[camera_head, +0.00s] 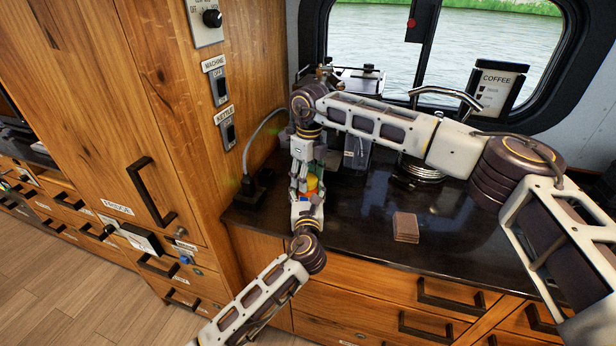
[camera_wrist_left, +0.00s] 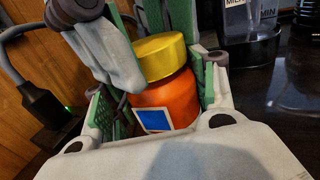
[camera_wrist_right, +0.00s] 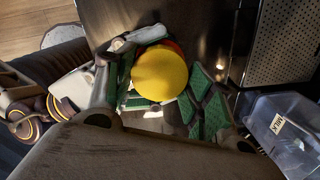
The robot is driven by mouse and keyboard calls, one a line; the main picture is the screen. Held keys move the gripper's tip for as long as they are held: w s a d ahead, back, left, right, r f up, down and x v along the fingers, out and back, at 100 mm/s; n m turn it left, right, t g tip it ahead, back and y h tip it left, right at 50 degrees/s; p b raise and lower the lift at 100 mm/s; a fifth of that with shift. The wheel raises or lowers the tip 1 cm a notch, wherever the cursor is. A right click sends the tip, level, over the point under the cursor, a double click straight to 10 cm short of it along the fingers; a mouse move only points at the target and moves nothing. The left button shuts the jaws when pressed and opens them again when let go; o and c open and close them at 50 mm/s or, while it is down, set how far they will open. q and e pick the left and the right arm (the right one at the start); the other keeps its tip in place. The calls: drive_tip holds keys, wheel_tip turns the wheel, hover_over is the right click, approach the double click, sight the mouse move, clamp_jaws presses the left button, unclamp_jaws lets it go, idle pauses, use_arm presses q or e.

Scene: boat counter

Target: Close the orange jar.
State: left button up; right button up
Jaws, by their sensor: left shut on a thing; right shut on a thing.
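The orange jar (camera_wrist_left: 165,98) stands between the pads of my left gripper (camera_wrist_left: 158,110), which is shut on it low on its body. A blue square label shows on its front. The yellow lid (camera_wrist_left: 160,56) sits on the jar's mouth; I cannot tell how tightly it is turned. My right gripper (camera_wrist_right: 158,88) comes from above and is shut on the lid, whose round top (camera_wrist_right: 160,72) faces the right wrist camera. In the head view the jar (camera_head: 312,184) is partly hidden between my right gripper (camera_head: 306,166) and left gripper (camera_head: 307,196).
A clear container labelled milk (camera_wrist_right: 290,130) stands close beside the grippers. A black plug and cable (camera_head: 257,183) are by the wooden wall on the left. Brown coasters (camera_head: 406,227) lie on the dark counter (camera_head: 455,225), with bare room around them. A coffee sign (camera_head: 492,88) stands behind.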

drive_tip(key=shift+s+f, duration=0.15)
drive_tip(key=shift+f, duration=0.55)
drive_tip(key=o, duration=0.6)
drive_tip(key=shift+c, duration=0.2)
drive_tip(key=shift+a, duration=0.1)
drive_tip(key=shift+r, duration=0.1)
drive_tip(key=shift+r, duration=2.15)
drive_tip(key=c, duration=1)
